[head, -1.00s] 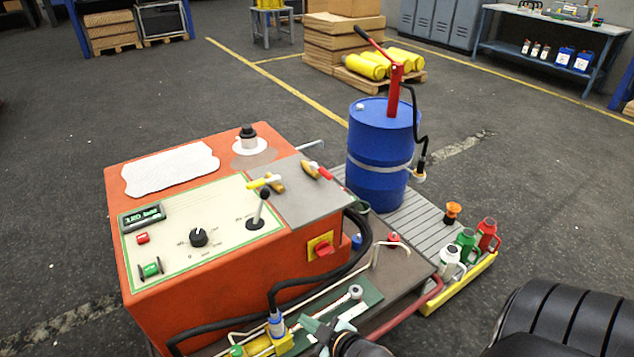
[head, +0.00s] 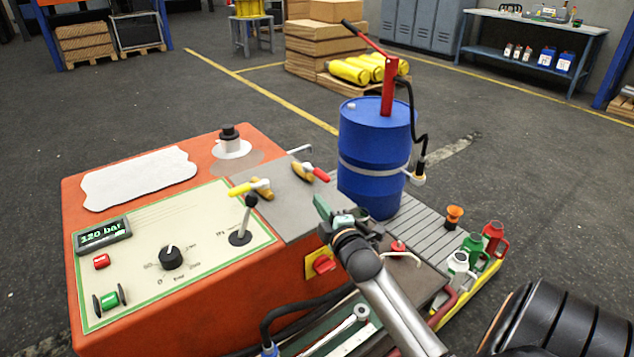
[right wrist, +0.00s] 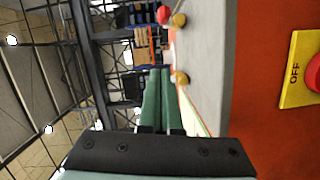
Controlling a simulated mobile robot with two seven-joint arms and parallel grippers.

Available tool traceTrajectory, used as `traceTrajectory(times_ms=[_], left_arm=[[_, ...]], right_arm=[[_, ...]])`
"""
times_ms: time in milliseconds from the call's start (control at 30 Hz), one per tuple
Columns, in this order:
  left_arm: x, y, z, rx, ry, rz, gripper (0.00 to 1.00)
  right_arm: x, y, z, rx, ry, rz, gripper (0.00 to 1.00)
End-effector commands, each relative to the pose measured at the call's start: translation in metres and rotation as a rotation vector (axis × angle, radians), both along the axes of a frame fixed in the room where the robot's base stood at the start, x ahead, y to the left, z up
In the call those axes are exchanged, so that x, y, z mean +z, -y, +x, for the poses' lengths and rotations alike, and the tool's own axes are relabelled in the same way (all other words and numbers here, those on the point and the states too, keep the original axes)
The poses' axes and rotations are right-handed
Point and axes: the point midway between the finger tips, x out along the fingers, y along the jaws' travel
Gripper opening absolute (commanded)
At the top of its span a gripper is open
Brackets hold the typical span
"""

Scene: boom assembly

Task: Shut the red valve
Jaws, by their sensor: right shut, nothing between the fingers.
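The red valve (head: 319,174) has a brass body and a red lever, on the grey plate at the right of the orange console. Its lever points right and slightly toward me; it also shows at the top of the right wrist view (right wrist: 163,14). A matching valve with a yellow lever (head: 241,188) sits to its left. My right gripper (head: 321,203) has green fingers and is shut and empty. It is just in front of the red valve, apart from it in the picture. The fingers also show in the right wrist view (right wrist: 160,75). My left gripper is not in view.
A black-knobbed joystick (head: 243,222) stands left of the gripper. A red OFF knob on a yellow plate (head: 322,263) is on the console's side, below the gripper. The blue drum (head: 372,150) with a red hand pump stands behind. The display (head: 102,235) reads 120 bar.

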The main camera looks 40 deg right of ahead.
Motion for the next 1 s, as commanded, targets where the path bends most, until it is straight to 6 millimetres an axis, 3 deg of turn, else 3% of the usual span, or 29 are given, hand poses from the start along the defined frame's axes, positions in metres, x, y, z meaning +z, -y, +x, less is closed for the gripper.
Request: traceTrajectory(times_ms=[567, 733, 1000], left_arm=[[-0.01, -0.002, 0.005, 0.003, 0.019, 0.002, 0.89], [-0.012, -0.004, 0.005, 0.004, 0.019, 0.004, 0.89], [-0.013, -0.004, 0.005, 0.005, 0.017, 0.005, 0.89]], right_arm=[[-0.005, 0.033, 0.089, 0.0, 0.002, 0.002, 0.0], [-0.01, 0.058, 0.087, -0.001, -0.002, -0.003, 0.0], [-0.013, 0.071, 0.085, 0.001, 0.0, 0.001, 0.0]])
